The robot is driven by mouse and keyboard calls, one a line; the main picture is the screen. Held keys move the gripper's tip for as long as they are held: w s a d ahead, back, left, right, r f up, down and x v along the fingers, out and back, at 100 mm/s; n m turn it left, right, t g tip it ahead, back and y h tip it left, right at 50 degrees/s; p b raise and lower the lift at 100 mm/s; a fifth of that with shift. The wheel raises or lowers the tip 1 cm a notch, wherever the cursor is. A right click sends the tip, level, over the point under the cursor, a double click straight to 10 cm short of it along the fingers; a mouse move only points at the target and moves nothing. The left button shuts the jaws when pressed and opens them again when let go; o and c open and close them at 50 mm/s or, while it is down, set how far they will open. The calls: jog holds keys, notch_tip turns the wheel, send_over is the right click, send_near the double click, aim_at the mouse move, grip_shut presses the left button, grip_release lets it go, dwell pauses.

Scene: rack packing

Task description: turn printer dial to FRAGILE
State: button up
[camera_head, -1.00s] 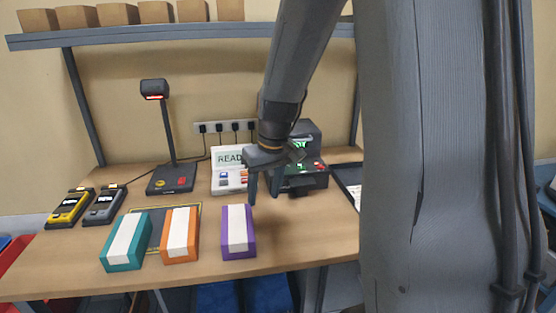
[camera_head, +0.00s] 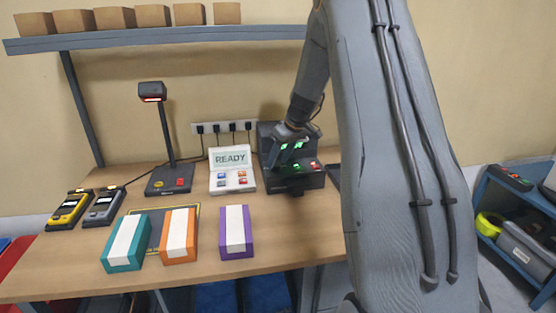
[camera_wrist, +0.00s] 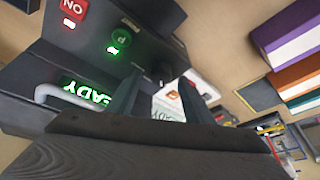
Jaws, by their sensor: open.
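The dark printer (camera_head: 312,181) stands at the right end of the table, with green lights and a red button on it. In the wrist view the printer (camera_wrist: 85,45) fills the upper left, with a red "ON" button (camera_wrist: 74,10), a lit green button (camera_wrist: 120,40) and a green lit screen (camera_wrist: 84,92). My gripper (camera_head: 293,146) is open and empty in front of the printer's upper part. In the wrist view its fingers (camera_wrist: 160,92) overlap the printer's edge; contact cannot be told. I cannot make out the dial or a FRAGILE mark.
A white "READY" console (camera_head: 231,181) stands left of the printer. A scanner stand (camera_head: 169,180), two handheld devices, and teal (camera_head: 126,241), orange (camera_head: 178,236) and purple (camera_head: 237,233) boxes lie further left and in front. A shelf (camera_head: 130,41) with several cartons runs above.

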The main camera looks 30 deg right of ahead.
jog(key=shift+x, duration=0.75)
jog(key=c, duration=1)
jog(key=shift+c, duration=0.2)
